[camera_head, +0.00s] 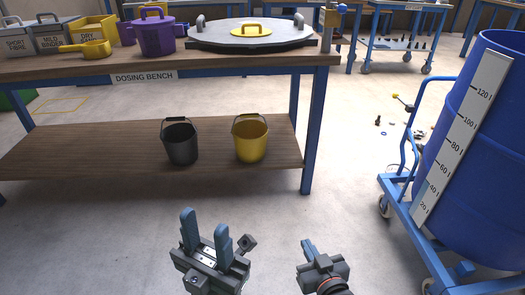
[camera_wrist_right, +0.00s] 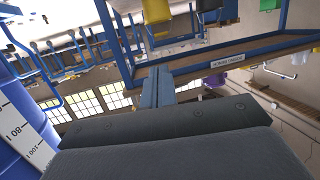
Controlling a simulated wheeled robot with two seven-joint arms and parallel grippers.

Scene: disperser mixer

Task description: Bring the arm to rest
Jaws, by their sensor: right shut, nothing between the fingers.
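My left gripper (camera_head: 206,232) is at the bottom centre of the head view, with its two blue fingers apart and nothing between them. My right gripper (camera_head: 308,246) is to the right of it, with its blue fingers together and empty. In the right wrist view the fingers of the right gripper (camera_wrist_right: 157,86) also show pressed together. Both grippers are over open floor in front of the bench, touching nothing that I can see. Most of both arms is out of view.
The dosing bench (camera_head: 235,68) stands ahead, with a black bucket (camera_head: 181,144) and a yellow bucket (camera_head: 251,141) on its lower shelf. A purple pot (camera_head: 157,36) and a large round lid (camera_head: 215,38) are on top. A blue drum (camera_head: 470,150) on a wheeled trolley (camera_head: 398,205) stands at the right.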

